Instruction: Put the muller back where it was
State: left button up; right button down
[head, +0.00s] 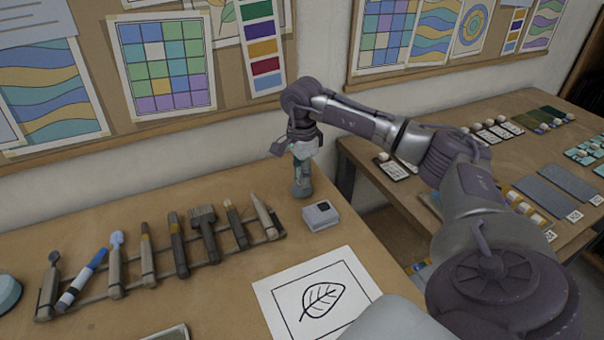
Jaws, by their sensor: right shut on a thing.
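The muller (302,187) is a small grey-green upright piece with a wider rounded foot, at the back right part of the near table, close to the wall. My right gripper (303,154) points down over it and is shut on its upper part, which the fingers partly hide. The foot is at or just above the tabletop; I cannot tell whether it touches. My left gripper is not in view.
A small whitish box (321,215) stands just right of the muller. A rack (200,262) of brushes and tools lies to the left. A leaf drawing (318,296) lies in front. A second table (385,200) with tiles and samples stands at the right.

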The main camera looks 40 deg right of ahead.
jog(key=shift+f, duration=0.3)
jog(key=c, duration=0.9)
grip_release()
notch_tip(320, 180, up, 12)
jog(key=shift+r, duration=0.1)
